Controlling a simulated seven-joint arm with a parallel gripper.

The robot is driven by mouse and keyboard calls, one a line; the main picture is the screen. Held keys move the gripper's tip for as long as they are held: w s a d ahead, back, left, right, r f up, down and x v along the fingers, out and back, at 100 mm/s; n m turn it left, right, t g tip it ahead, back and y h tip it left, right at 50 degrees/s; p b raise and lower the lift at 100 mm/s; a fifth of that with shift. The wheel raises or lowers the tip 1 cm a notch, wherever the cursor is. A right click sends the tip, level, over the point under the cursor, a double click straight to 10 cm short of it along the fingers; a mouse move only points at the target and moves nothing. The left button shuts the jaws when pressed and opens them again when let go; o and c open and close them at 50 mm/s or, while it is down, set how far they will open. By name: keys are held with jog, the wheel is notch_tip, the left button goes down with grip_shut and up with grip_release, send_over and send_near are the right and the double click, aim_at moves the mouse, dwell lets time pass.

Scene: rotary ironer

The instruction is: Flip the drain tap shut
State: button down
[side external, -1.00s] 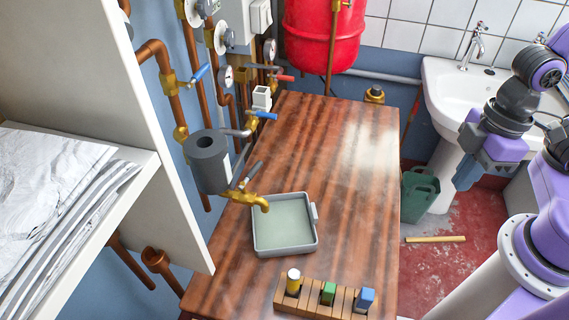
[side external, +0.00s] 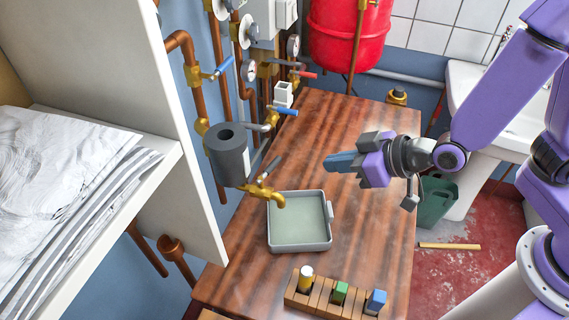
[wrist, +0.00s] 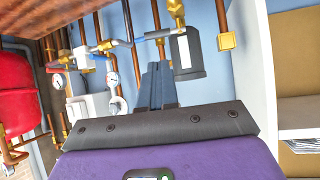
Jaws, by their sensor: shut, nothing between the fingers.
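The drain tap (side external: 265,194) is brass with a grey lever (side external: 270,168) that slants up and to the right. Its spout hangs over the grey tray (side external: 271,232) on the wooden bench. In the wrist view, which looks upside down, the brass tap (wrist: 178,12) shows at the top edge, partly cut off. My gripper (side external: 329,163) is shut and empty, held above the bench to the right of the tap, its blue fingers pointing left toward it. A clear gap lies between fingertips and lever. The fingers (wrist: 155,85) also show in the wrist view.
A dark grey cylinder (side external: 228,158) hangs just left of the tap. Blue-handled valves (side external: 284,110), gauges and copper pipes line the wall behind. A wooden rack (side external: 325,299) with coloured pieces lies at the bench front. A white shelf unit (side external: 190,190) stands at left.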

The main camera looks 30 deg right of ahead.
aim_at(275, 163)
jog(key=x, duration=1.4)
jog(key=shift+w+r, duration=0.1)
jog(key=shift+w, duration=0.2)
jog(key=shift+w+a, duration=0.15)
jog(key=shift+w, duration=0.75)
jog(key=shift+s, duration=0.15)
